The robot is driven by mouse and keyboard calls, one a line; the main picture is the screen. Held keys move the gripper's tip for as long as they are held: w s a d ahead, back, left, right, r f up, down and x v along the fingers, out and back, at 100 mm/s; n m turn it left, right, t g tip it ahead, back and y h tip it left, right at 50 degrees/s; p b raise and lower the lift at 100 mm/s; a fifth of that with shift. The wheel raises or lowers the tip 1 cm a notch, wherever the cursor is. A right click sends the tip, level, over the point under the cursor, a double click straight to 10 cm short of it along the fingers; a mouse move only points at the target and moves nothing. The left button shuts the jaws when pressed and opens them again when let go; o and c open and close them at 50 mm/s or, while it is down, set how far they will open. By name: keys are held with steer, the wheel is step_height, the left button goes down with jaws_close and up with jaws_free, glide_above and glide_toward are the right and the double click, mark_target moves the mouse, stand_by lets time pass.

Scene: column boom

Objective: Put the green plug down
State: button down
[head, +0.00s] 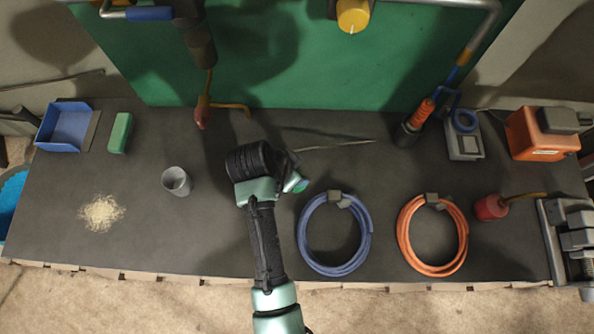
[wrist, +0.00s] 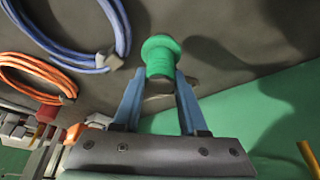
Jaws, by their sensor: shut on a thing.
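The green plug (wrist: 161,55) is a short green cylinder with a wider flange at one end. In the wrist view it sits between the two blue fingers of my gripper (wrist: 160,88), which is shut on it. In the head view the green plug (head: 299,184) shows only as a small green part at my gripper (head: 292,178), over the middle of the dark bench (head: 240,220), just left of the blue cable coil. My arm hides part of the gripper there. I cannot tell whether the plug touches the bench.
A blue cable coil (head: 304,247) and an orange coil (head: 402,247) lie to the right. A grey cup (head: 176,181), a green block (head: 120,133) and a blue tray (head: 67,128) stand left. A green panel (head: 290,60) rises behind. The bench front between cup and arm is clear.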

steer(key=shift+f, duration=2.1)
steer(key=shift+f, duration=0.1)
steer(key=shift+c, duration=2.2)
jaws_free()
